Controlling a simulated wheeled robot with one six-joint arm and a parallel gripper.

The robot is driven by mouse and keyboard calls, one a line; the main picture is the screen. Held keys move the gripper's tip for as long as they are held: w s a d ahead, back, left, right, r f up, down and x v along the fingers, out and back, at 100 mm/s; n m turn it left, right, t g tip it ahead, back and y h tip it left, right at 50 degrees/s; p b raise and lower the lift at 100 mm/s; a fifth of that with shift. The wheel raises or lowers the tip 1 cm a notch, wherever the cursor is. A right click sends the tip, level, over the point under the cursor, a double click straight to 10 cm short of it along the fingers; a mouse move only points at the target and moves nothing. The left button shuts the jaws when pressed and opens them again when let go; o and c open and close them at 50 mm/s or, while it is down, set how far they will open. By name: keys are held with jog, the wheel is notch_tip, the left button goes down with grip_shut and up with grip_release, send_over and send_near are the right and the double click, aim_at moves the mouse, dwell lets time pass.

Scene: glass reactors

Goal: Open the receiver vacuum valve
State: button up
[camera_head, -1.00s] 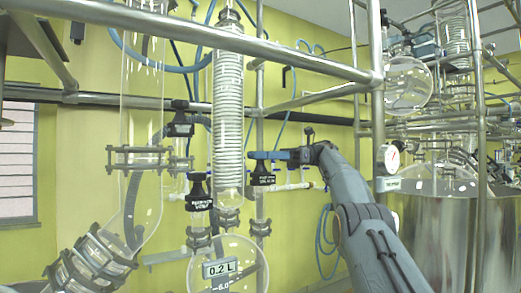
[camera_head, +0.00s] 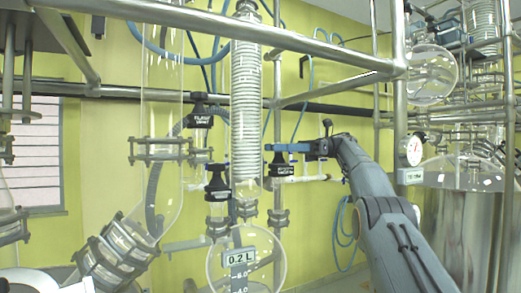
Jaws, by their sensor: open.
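Several black-handled valves with small labels stand on the glassware. One black valve (camera_head: 283,166) sits on a white horizontal line right of the coiled condenser; its label is too small to read surely. My gripper (camera_head: 272,148) reaches in from the right, blue fingers pointing left, just above this valve's black handle. It is open and holds nothing I can see. I cannot tell whether the fingers touch the handle. Another black valve (camera_head: 217,181) stands lower left above the round receiver flask (camera_head: 270,262), and a third black valve (camera_head: 201,114) is higher up.
A coiled glass condenser (camera_head: 246,110) stands left of my gripper. A pressure gauge (camera_head: 414,151) and a large steel vessel (camera_head: 465,225) are at right.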

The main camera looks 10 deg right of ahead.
jog(key=b, duration=0.3)
jog(key=shift+w+f+t, duration=0.1)
jog(key=shift+w+t, duration=0.1)
jog(key=shift+t, duration=0.1)
jog(key=m+t+b, duration=0.1)
jog(key=b, duration=0.4)
jog(key=shift+b, duration=0.3)
jog(key=m+t+b, duration=0.2)
jog(key=t+b, duration=0.1)
jog(key=b, duration=0.6)
jog(key=shift+s+t, duration=0.1)
jog(key=shift+t, duration=0.2)
